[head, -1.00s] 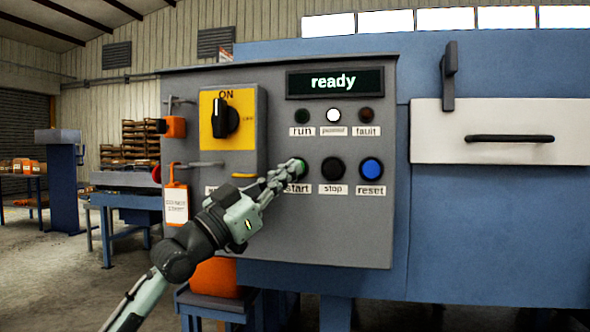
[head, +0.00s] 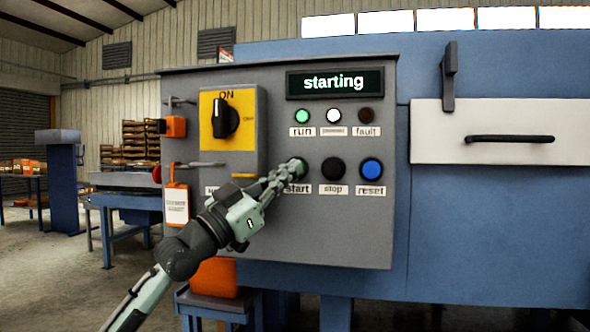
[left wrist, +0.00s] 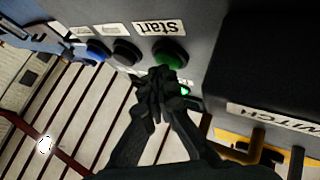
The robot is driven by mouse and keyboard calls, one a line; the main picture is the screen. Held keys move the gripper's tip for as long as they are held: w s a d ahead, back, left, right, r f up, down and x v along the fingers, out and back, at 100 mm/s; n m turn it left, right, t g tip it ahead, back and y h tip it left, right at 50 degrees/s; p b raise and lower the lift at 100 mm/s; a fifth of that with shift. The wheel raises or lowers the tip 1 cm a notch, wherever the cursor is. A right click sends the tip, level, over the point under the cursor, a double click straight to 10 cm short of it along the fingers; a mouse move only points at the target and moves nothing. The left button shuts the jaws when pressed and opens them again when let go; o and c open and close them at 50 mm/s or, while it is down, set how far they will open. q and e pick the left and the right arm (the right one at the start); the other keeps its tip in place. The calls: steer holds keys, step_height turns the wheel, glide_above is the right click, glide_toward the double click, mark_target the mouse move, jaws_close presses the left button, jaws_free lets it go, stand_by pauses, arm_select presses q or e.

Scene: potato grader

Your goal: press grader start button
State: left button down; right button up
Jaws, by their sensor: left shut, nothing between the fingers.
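The green start button (head: 300,166) is on the grey control panel (head: 330,235), mostly hidden behind my left gripper (head: 290,173) in the head view. My left gripper is shut and empty, its fingertips at the button. In the left wrist view the green start button (left wrist: 170,54) shows just beyond the closed fingertips (left wrist: 158,85); whether they touch cannot be told for sure. The display (head: 335,83) reads "starting". The run lamp (head: 302,116) is lit green. My right gripper is not in view.
The black stop button (head: 332,169) and blue reset button (head: 371,169) sit just right of the start button. A yellow switch plate with a black knob (head: 225,118) is up left. An orange-and-white tag (head: 176,204) hangs at the panel's left edge.

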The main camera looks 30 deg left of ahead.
arm_select(q)
steer(key=shift+s, duration=0.1)
steer(key=shift+s+d, duration=0.25)
steer(key=shift+s, duration=0.5)
steer(key=shift+s+d, duration=0.2)
steer(key=shift+s, duration=0.6)
steer(key=shift+s+d, duration=0.2)
steer(key=shift+s, duration=0.65)
steer(key=shift+s+d, duration=0.2)
steer(key=shift+s, duration=0.6)
